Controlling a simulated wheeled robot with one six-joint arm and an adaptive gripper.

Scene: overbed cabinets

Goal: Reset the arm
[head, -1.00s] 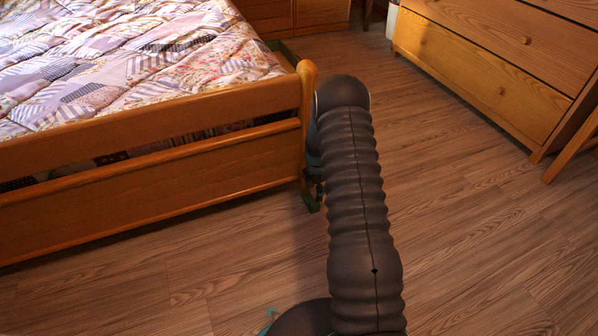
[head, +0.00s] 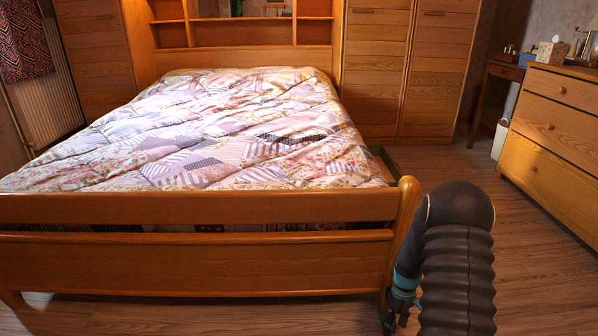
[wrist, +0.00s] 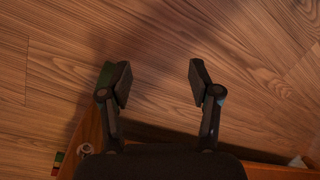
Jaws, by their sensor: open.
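My gripper (wrist: 160,83) is open in the wrist view, with its two dark fingers well apart. Nothing is between them, and the wooden floor (wrist: 160,40) shows behind. In the head view my dark ribbed arm (head: 458,260) rises at the lower right, bent over at its top. Part of my gripper end shows low beside the right post of the bed's footboard; its fingers are mostly hidden there.
A bed with a patchwork quilt (head: 210,130) and wooden footboard (head: 190,208) fills the left and middle. A wooden dresser (head: 550,145) stands at the right, tall cabinets (head: 435,70) at the back. Bare floor (head: 545,270) lies between my arm and the dresser.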

